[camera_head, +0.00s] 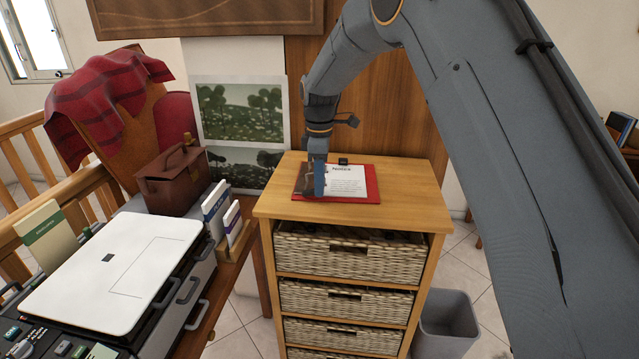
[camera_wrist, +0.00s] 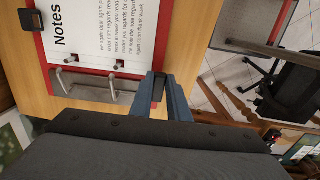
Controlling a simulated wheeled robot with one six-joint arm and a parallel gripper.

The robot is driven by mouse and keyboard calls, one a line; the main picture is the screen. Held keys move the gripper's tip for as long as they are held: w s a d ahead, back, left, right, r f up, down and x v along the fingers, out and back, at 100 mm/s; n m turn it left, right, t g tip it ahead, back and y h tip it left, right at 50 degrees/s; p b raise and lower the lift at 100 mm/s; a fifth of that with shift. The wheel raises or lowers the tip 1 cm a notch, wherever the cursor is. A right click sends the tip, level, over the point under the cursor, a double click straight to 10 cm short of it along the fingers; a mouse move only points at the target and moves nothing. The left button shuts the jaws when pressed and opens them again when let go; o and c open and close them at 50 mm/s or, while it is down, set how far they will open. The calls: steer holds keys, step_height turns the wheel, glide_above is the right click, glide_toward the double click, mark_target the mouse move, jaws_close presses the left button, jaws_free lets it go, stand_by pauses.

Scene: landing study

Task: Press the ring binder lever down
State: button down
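A red ring binder (camera_head: 350,198) lies on the wooden top of a drawer unit, with a white printed page (camera_head: 346,182) on it. In the wrist view the binder (camera_wrist: 122,72) is at the upper left, with metal ring parts (camera_wrist: 112,90) along the page's lower edge. A small black tab (camera_wrist: 33,20) sits at its left end; it also shows at the binder's far edge in the head view (camera_head: 343,161). I cannot tell for sure which part is the lever. My gripper (camera_wrist: 160,92) points down with fingers together, nothing seen between them, beside the ring side (camera_head: 319,192).
The drawer unit (camera_head: 345,290) has several wicker drawers. A grey bin (camera_head: 447,322) is at the right. The wooden top right of the binder is clear.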

steer(key=shift+d+f+y+b, duration=0.4)
steer(key=shift+y+b, duration=0.4)
steer(key=shift+d+f+y+b, duration=0.1)
steer(key=shift+f+y+b, duration=0.1)
steer(key=shift+y+b, duration=0.4)
steer(key=shift+r, duration=0.1)
steer(key=c, duration=1.7)
jaws_free()
steer(key=b+v, duration=0.2)
steer(key=v, duration=0.5)
steer(key=shift+d+r, duration=0.1)
steer(key=shift+r, duration=0.25)
